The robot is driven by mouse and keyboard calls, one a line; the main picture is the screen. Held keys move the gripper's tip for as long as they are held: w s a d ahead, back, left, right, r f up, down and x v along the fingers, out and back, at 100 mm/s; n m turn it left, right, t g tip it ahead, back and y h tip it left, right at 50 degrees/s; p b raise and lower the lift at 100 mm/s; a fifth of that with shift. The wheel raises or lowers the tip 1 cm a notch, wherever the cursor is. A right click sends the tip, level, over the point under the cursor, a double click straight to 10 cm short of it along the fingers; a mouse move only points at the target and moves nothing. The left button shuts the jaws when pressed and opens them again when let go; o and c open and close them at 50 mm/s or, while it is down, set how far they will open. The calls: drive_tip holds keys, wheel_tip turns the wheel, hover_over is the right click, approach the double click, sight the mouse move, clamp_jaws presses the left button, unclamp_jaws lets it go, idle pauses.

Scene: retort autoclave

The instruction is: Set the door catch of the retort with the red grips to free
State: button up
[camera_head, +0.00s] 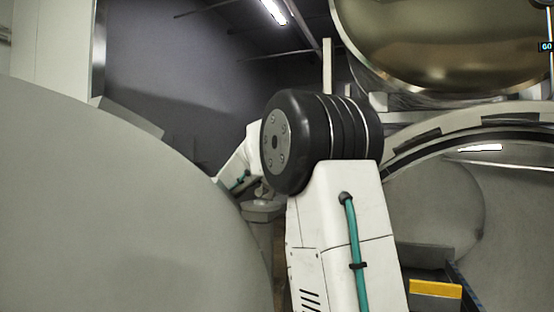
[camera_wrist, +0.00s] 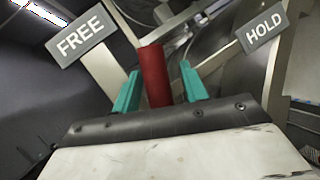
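A red grip (camera_wrist: 155,76) stands upright in the wrist view, between the two teal fingers of my gripper (camera_wrist: 160,88). The fingers are apart, with a visible gap between the grip and the right finger; the left finger is close to the grip, and I cannot tell whether it touches. A grey FREE plate (camera_wrist: 81,36) is at the upper left of the grip and a grey HOLD plate (camera_wrist: 263,28) at the upper right. The grip's lower end is hidden behind my gripper's body. The head view does not clearly show the gripper or the catch.
In the head view a large grey rounded surface (camera_head: 110,210) fills the left. A shiny domed door (camera_head: 450,45) hangs at the upper right, above a round vessel rim (camera_head: 440,125). A yellow block (camera_head: 436,289) is at the lower right. Metal bars (camera_wrist: 108,72) are near the grip.

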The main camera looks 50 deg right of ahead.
drive_tip(key=shift+r, duration=0.15)
drive_tip(key=s+a+r, duration=0.2)
drive_tip(key=s+a, duration=0.2)
drive_tip(key=s, duration=0.2)
drive_tip(key=s+a+r, duration=0.2)
drive_tip(key=s+a, duration=0.2)
drive_tip(key=s, duration=0.3)
drive_tip(key=shift+s+a+r, duration=0.15)
drive_tip(key=shift+s+r, duration=0.15)
drive_tip(key=shift+r, duration=0.05)
